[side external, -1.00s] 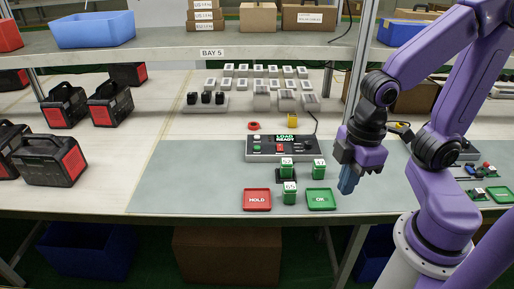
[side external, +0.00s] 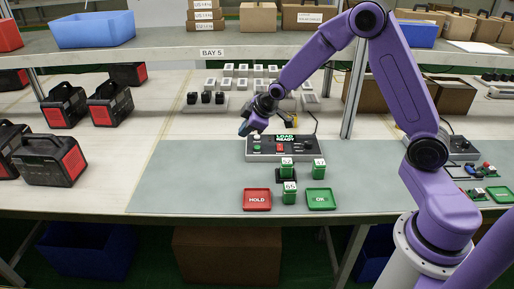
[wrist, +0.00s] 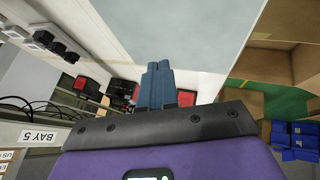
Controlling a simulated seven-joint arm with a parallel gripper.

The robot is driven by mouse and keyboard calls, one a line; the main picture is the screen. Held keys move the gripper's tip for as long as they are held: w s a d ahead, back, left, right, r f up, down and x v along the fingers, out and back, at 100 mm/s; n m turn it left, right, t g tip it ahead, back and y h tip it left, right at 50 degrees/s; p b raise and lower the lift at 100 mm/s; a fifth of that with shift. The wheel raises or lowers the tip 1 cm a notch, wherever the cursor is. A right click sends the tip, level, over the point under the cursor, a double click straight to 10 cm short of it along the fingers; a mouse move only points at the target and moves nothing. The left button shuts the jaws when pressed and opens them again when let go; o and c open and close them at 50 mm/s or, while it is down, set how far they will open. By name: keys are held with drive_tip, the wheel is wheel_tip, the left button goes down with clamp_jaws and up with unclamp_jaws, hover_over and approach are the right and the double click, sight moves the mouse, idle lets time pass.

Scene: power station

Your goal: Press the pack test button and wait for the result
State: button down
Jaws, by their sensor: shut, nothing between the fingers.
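The grey tester (side external: 300,147) stands on the grey mat, its display (side external: 286,138) reading "LOAD READY". It has a red control (side external: 280,148) and small buttons on its top; which one is the pack test button I cannot tell. A green pack (side external: 287,167) sits on a dark base in front of the tester. Two more green packs stand close by, one to the right (side external: 319,168) and one nearer the front (side external: 290,191). My gripper (side external: 245,130) is shut and empty, at the tester's left end and seemingly above it. Its blue fingers (wrist: 158,67) show together in the wrist view.
A red HOLD tray (side external: 257,200) and a green OK tray (side external: 321,199) lie at the mat's front. Black-and-red power stations (side external: 53,160) stand at left. The shelf (side external: 160,52) and its post (side external: 354,100) are behind. The mat's left part is clear.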

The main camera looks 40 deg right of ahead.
sight(258, 148)
drive_tip(key=w+d+f+t+h, duration=0.1)
drive_tip(key=w+d+f, duration=0.1)
drive_tip(key=w+d, duration=0.2)
drive_tip(key=w+d+f+t, duration=0.1)
drive_tip(key=w+d+f, duration=0.2)
drive_tip(key=d, duration=0.6)
drive_tip(key=shift+w+d+m+h, duration=0.4)
drive_tip(key=shift+w, duration=0.1)
drive_tip(key=shift+f, duration=0.15)
drive_tip(key=shift+f, duration=4.35)
drive_tip(key=shift+f, duration=0.1)
drive_tip(key=shift+f, duration=0.3)
drive_tip(key=shift+f, duration=0.45)
drive_tip(key=shift+r, duration=0.1)
drive_tip(key=shift+s+r, duration=0.1)
drive_tip(key=shift+r, duration=0.65)
